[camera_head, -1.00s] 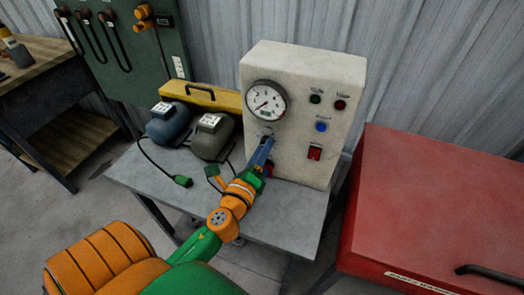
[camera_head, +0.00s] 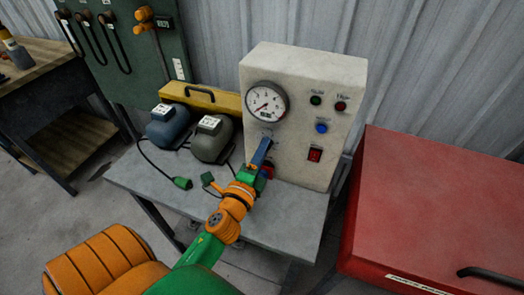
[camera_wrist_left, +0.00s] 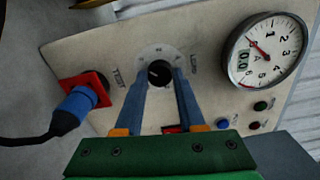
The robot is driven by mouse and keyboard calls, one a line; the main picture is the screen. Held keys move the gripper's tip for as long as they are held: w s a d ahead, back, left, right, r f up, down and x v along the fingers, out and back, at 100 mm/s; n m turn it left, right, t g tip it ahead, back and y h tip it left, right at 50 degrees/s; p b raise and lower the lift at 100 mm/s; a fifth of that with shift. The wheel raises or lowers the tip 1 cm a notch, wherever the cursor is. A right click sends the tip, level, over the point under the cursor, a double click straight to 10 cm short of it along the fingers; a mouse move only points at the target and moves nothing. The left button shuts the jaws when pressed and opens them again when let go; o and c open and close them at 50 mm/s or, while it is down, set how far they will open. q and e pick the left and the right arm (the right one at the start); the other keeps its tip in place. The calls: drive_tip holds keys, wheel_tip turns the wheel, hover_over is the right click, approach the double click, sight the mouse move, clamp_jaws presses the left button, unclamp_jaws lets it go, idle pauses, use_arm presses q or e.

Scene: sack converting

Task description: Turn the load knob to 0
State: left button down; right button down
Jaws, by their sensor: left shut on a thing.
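The load knob (camera_wrist_left: 159,72) is a small black knob on a pale round dial, on the front of a cream panel box (camera_head: 303,75). In the left wrist view it sits between the tips of my left gripper (camera_wrist_left: 160,78), whose blue fingers are shut on it. In the head view my left gripper (camera_head: 262,150) reaches the panel below the gauge and hides the knob. The round white gauge (camera_head: 266,102) also shows in the left wrist view (camera_wrist_left: 270,50), with its small display appearing to read 0.0. My right gripper is not in view.
A red socket with a blue plug (camera_wrist_left: 77,104) sits beside the knob. Green, red and blue buttons and a red switch (camera_head: 314,155) are on the panel. Two motors (camera_head: 212,138) and a yellow case (camera_head: 205,95) stand left on the grey table; a red cabinet (camera_head: 440,200) stands right.

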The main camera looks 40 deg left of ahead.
use_arm(q)
drive_tip(key=shift+r, duration=0.1)
drive_tip(key=c, duration=0.8)
unclamp_jaws()
drive_tip(key=shift+o, duration=1.4)
drive_tip(key=shift+w, duration=0.2)
drive_tip(key=b+v, duration=0.2)
drive_tip(key=v, duration=0.5)
drive_tip(key=shift+s, duration=0.1)
